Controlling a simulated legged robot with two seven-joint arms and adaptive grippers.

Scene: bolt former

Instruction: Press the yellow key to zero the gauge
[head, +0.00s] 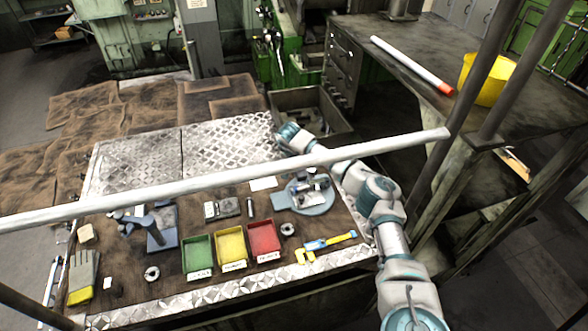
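I cannot make out a yellow key or tell for certain which item is the gauge. A small grey device (222,209) with a pale face lies mid-bench. A blue stand (163,228) with a dark upright part is left of it. A yellow-and-blue tool (330,242) lies at the bench's front right. A round blue plate (315,206) carries grey and dark parts. My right arm comes in from the lower right and reaches over the bench's right side. My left gripper is not in view.
A long pale bar (200,184) crosses the view in front of the bench. Green (198,254), yellow (232,245) and red (264,238) bins stand at the bench front. A glove (83,275) lies front left. The patterned metal plate (225,145) behind is clear.

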